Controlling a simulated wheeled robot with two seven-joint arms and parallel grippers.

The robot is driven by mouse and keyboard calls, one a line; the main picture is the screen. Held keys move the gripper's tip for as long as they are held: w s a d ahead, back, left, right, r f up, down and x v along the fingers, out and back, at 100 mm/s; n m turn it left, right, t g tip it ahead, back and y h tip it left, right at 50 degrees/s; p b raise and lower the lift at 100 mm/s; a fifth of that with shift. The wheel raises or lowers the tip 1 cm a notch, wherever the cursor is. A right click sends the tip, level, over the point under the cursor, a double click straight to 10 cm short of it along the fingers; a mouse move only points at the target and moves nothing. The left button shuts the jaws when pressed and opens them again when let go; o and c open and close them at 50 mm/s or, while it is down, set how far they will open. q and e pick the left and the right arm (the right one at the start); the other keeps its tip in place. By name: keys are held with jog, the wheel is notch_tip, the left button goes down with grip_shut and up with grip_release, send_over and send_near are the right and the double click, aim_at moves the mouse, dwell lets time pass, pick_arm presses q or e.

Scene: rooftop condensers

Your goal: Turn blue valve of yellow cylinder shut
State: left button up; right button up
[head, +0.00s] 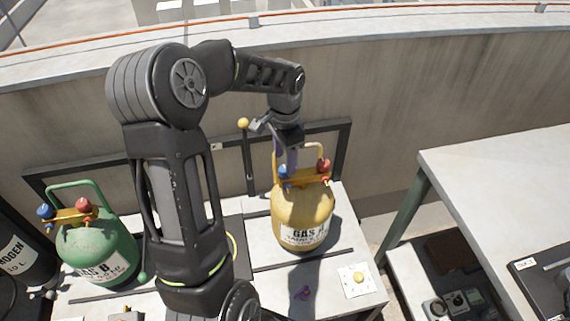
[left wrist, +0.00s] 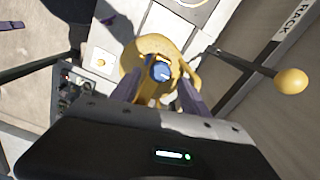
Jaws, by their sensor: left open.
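The yellow cylinder (head: 302,214), labelled GAS A, stands upright on the white bench. Its blue valve (head: 284,173) is on the left of its top and its red valve (head: 324,166) on the right, below a yellow handle. My left gripper (head: 288,160) points down over the blue valve and partly hides it. In the left wrist view, the blue valve (left wrist: 160,72) shows between the two purple fingers of my open left gripper (left wrist: 160,84). I cannot tell whether the fingers touch it. My right gripper is out of view.
A green cylinder (head: 96,250) with blue and red valves stands at the left. A dark rack frame with a yellow-knobbed lever (head: 243,123) is behind the yellow cylinder. A yellow button (head: 359,277) is at the bench's right front. A grey table (head: 500,175) stands right.

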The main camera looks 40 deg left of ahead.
pick_arm(q)
jog(key=shift+r, duration=2.4)
